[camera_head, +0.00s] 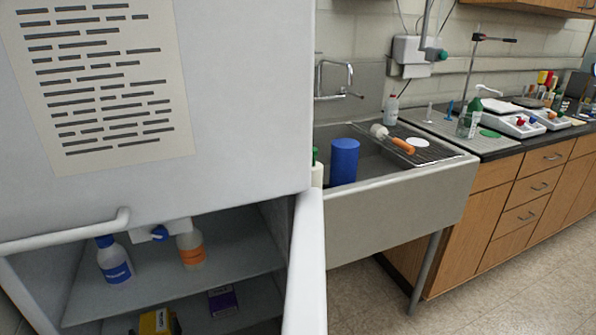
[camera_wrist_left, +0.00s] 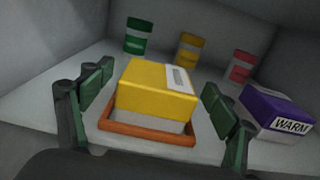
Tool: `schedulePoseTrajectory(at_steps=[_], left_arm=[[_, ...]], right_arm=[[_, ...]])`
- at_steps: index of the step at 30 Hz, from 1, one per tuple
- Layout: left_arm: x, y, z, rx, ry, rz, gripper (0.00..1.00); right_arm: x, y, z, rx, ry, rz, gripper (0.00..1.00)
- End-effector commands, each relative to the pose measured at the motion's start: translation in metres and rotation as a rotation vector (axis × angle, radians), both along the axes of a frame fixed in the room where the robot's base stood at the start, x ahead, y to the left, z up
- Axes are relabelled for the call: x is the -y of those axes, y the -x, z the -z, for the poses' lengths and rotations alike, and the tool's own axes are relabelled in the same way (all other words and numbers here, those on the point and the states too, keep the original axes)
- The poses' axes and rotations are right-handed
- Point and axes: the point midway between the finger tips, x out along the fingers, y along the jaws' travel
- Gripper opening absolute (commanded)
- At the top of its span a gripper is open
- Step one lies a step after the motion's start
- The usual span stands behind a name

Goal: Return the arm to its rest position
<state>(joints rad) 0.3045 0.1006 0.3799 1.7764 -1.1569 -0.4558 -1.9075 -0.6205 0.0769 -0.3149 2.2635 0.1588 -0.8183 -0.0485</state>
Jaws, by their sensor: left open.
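In the left wrist view, my left gripper (camera_wrist_left: 158,96) is open. Its two dark green finger pads stand apart, one on each side of a yellow box (camera_wrist_left: 152,82) with a white label. The box sits within an orange-brown frame (camera_wrist_left: 145,134) on a pale shelf, and the pads look clear of it. In the head view, the yellow box (camera_head: 157,321) shows partly at the bottom edge, inside the open cabinet. I cannot make out the left gripper clearly in the head view. My right gripper is not in view.
A purple box marked WARM (camera_wrist_left: 277,112) lies right of the yellow box; green (camera_wrist_left: 138,37), yellow (camera_wrist_left: 190,50) and red (camera_wrist_left: 238,67) cans stand behind. Bottles (camera_head: 114,260) occupy the upper shelf. The cabinet's white door edge (camera_head: 306,265) stands beside the sink (camera_head: 400,205).

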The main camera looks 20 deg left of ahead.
Motion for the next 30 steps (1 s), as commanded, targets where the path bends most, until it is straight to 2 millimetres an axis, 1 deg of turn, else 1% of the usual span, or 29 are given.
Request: schedulePoseTrajectory(at_steps=[1,5,6,7,9,13,25,30], left_arm=[[-0.006,-0.008,0.003,-0.001,-0.002,0.001,0.81],[-0.019,-0.023,0.004,-0.003,-0.002,-0.001,0.81],[-0.020,-0.023,0.007,-0.005,-0.001,-0.001,0.81],[-0.019,-0.022,-0.001,0.000,0.001,-0.001,0.81],[-0.019,-0.022,-0.007,0.001,0.000,-0.001,0.81],[-0.019,-0.022,-0.010,0.001,0.000,-0.001,0.81],[-0.019,-0.022,-0.007,-0.001,0.001,-0.001,0.81],[-0.019,-0.022,0.003,-0.004,0.000,-0.001,0.81]], right_arm=[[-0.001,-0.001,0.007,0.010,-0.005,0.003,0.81],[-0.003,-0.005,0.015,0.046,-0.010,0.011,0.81],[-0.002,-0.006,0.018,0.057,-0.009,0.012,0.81],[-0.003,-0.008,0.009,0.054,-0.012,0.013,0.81],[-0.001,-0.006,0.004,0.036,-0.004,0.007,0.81],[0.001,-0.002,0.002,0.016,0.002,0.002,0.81],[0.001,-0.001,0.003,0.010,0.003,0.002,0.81],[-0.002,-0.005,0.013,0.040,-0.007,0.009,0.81]])
